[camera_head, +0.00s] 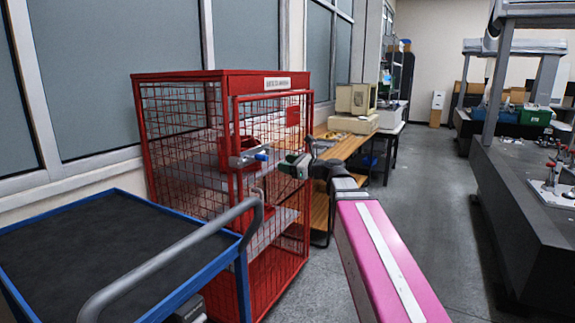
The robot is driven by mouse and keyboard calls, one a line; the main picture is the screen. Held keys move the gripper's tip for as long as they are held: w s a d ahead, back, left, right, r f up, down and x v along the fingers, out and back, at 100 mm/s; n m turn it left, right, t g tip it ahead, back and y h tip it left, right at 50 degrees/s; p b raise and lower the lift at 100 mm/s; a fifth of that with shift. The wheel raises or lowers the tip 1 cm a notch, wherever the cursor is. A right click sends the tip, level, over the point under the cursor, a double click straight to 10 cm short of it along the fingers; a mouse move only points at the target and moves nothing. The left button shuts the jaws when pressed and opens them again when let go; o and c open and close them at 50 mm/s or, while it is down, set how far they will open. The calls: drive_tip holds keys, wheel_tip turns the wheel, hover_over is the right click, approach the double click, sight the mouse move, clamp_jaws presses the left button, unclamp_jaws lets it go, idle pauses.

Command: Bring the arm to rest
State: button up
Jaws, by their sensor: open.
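My arm reaches from the lower right with a pink link, a dark wrist and a small grey-green end. My gripper (285,166) is at that end, in front of the red mesh cage (228,77). It is small in the picture, with its jaws apart and nothing seen between them. My arm hides part of the cage's right side and the bench behind.
A blue-framed cart (95,235) with a dark top and grey handle stands at the lower left. A wooden bench (347,146) with a beige old computer (355,99) is behind the cage. A dark granite table (525,200) is at the right. Grey floor between is clear.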

drive_tip(key=s+d+f+n+g+h, duration=0.25)
drive_tip(key=f+n+h, duration=0.2)
drive_tip(key=f, duration=0.75)
drive_tip(key=s+d+f+n+g+h, duration=0.25)
drive_tip(key=f+n, duration=0.25)
drive_tip(key=f, duration=0.7)
drive_tip(key=s+d+f+n+g+h, duration=0.2)
drive_tip(key=s+d+f+n+h, duration=0.2)
drive_tip(key=f, duration=0.5)
drive_tip(key=s+d+f+n+g+h, duration=0.2)
drive_tip(key=s+d+f+n+h, duration=0.2)
drive_tip(key=s+d+f+n, duration=0.4)
drive_tip(key=shift+s+f+h, duration=0.25)
drive_tip(key=shift+f+h, duration=0.05)
drive_tip(key=shift+f, duration=0.45)
